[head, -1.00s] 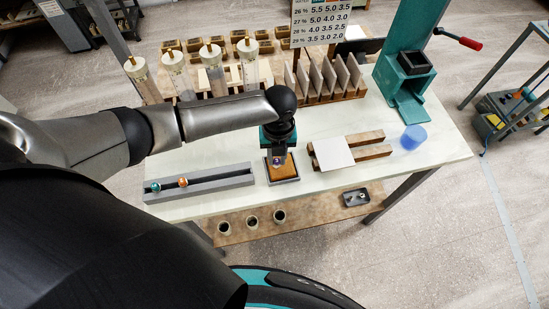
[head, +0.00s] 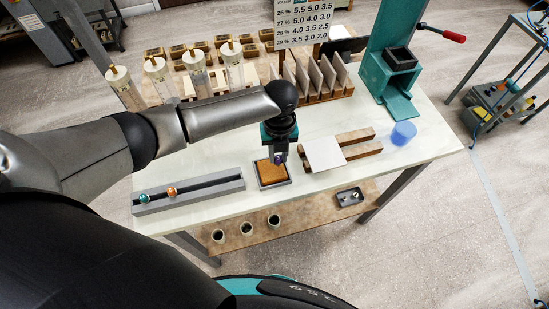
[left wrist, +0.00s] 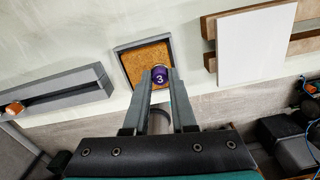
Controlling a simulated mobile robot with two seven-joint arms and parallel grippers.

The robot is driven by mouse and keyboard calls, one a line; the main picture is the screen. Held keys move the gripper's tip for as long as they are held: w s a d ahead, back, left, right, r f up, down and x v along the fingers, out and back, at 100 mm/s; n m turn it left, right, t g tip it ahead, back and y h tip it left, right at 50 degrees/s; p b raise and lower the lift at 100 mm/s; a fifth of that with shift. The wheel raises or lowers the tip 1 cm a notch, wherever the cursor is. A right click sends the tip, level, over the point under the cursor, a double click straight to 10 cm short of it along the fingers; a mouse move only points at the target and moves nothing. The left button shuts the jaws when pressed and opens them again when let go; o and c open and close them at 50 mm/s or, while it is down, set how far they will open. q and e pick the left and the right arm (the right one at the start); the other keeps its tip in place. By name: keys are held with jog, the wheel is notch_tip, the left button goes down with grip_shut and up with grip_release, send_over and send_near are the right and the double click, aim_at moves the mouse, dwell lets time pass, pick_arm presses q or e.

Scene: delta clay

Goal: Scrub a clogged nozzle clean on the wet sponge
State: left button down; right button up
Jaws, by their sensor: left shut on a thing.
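My left gripper (head: 280,157) is shut on a small purple nozzle marked 3 (left wrist: 160,75). The nozzle also shows dark at the fingertips in the head view (head: 280,158). The orange-brown sponge (head: 272,174) lies in a square grey tray (head: 275,187) on the table. In the head view the gripper is at the tray's back right part. In the left wrist view the nozzle overlaps the lower right of the sponge (left wrist: 143,58). I cannot tell whether it touches the sponge. The nozzle's tip is hidden. My right gripper is not in view.
A grey slotted rail (head: 205,194) with a teal and an orange nozzle lies left of the tray. Syringe-like tubes (head: 158,78) stand behind.

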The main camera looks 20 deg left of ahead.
pick_arm(q)
jog(key=shift+r+p, duration=0.9)
jog(key=shift+p, duration=0.25)
notch_tip(320, 180, up, 3)
jog(key=p, duration=0.2)
jog(key=shift+f+p, duration=0.1)
jog(key=shift+p, duration=0.25)
jog(key=shift+w+r, duration=0.1)
jog(key=shift+r, duration=1)
